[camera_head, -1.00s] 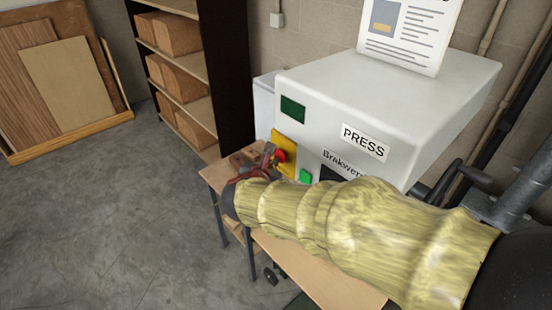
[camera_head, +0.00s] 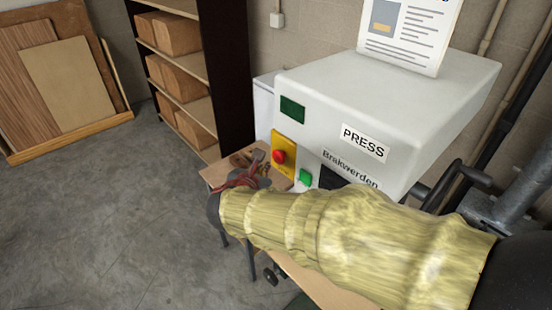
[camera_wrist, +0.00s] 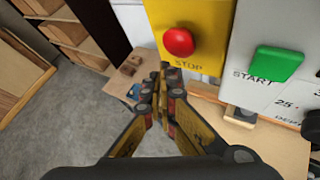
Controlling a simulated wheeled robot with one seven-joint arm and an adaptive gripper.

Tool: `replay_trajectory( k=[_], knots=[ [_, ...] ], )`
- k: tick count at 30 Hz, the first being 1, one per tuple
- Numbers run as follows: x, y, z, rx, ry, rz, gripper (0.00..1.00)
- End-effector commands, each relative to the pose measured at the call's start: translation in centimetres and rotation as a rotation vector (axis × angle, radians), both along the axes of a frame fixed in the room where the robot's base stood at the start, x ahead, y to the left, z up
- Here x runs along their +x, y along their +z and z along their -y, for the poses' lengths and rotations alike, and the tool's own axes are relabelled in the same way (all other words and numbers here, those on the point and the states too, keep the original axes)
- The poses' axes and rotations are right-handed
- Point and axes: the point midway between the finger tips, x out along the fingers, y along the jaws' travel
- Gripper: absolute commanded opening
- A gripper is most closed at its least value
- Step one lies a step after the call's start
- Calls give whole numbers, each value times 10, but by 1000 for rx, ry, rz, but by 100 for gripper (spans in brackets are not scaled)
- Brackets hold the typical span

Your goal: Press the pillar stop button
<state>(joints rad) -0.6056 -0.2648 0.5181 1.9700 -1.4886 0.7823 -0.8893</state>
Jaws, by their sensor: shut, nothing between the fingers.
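The red stop button (camera_head: 279,156) sits on a yellow plate (camera_head: 289,145) on the front of the white press (camera_head: 400,100). In the wrist view the red button (camera_wrist: 178,41) is at the top middle, above the word STOP on its yellow plate (camera_wrist: 205,22). My gripper (camera_wrist: 160,72) is shut and empty, its fingertips pointing up just below the button in the picture. The tips look apart from the button, though the exact gap is hard to judge. In the head view my gripper (camera_head: 262,158) is left of and slightly lower than the plate.
A green start button (camera_wrist: 276,63) is right of the stop plate; it also shows in the head view (camera_head: 305,177). A wooden table (camera_head: 215,175) stands below the press. A dark shelf (camera_head: 228,60) with boxes is behind. Open floor (camera_head: 90,220) lies to the left.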

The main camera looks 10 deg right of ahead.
Motion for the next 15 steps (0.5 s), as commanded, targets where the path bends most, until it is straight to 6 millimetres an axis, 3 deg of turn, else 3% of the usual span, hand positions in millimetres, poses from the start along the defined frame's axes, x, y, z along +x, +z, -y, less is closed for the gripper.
replay_trajectory(
  k=[9,15],
  knots=[
    [-16,0,-25,0,2,0,0],
    [-21,0,-31,-1,0,1,0]
  ],
)
